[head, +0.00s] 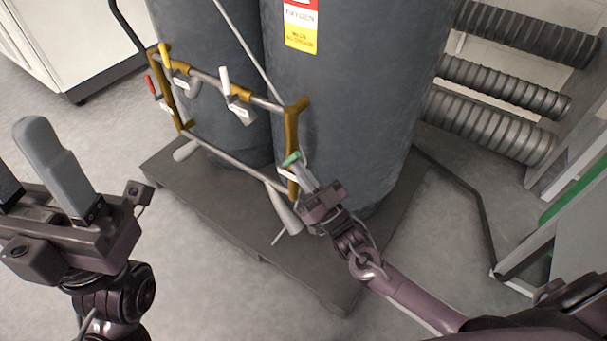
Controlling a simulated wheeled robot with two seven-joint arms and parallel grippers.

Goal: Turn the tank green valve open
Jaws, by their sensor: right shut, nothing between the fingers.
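The green valve handle (291,159) is a small green lever on the right end of the orange and grey pipe frame (292,125), in front of the right dark grey tank (345,90). My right gripper (303,172) is shut and empty. Its fingertips are right beside the green handle; I cannot tell whether they touch it. Part of the valve behind the fingers is hidden. My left gripper (30,165) is at the left edge, open and empty, with its fingers pointing up, away from the tanks.
Other valve handles on the frame are red (150,84), yellow (165,56) and white (225,80). The tanks stand on a dark pallet (225,222). Ribbed grey hoses (490,115) hang at the right. The floor in front of the pallet is clear.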

